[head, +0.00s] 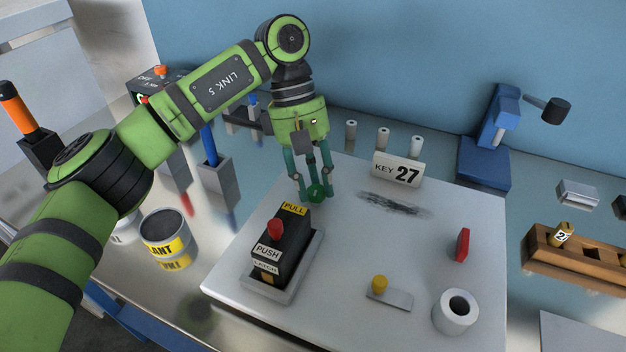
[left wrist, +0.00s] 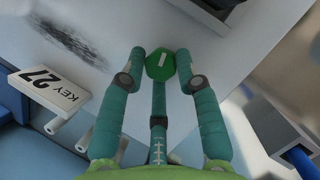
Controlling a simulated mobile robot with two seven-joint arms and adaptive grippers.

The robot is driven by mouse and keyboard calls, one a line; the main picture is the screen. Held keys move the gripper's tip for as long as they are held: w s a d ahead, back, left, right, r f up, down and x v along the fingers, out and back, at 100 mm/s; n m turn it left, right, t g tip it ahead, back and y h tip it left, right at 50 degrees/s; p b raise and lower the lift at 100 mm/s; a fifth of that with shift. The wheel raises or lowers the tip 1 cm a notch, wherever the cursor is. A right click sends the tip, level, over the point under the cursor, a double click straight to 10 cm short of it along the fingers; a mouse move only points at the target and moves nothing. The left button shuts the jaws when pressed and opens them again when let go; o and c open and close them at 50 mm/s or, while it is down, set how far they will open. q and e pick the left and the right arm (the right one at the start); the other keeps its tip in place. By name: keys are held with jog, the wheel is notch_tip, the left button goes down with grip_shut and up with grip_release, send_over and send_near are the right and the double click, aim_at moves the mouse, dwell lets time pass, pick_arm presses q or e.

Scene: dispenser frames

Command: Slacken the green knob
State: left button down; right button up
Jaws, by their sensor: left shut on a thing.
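The green knob (head: 317,192) sits on the pale board (head: 345,262), near its far left part. In the left wrist view the green knob (left wrist: 160,66) is a faceted disc with a white mark on top. My left gripper (head: 316,188) comes down on it from above, with teal fingers around its sides. The fingers partly hide the knob in the head view. My right gripper is not in view.
A black push-pull box (head: 283,250) with a red button stands just in front of the knob. A KEY 27 sign (head: 396,170) stands behind right. A yellow knob (head: 379,284), a red tab (head: 462,245) and a white roll (head: 456,311) are at the right.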

pick_arm(q)
jog(key=shift+f+m+y, duration=0.1)
jog(key=shift+m+y, duration=0.4)
jog(key=shift+m, duration=0.5)
jog(key=shift+g, duration=0.3)
jog(key=shift+s, duration=0.1)
jog(key=c, duration=0.9)
grip_release()
jog(key=shift+c, duration=0.2)
jog(key=shift+r, duration=0.3)
jog(key=v, duration=0.7)
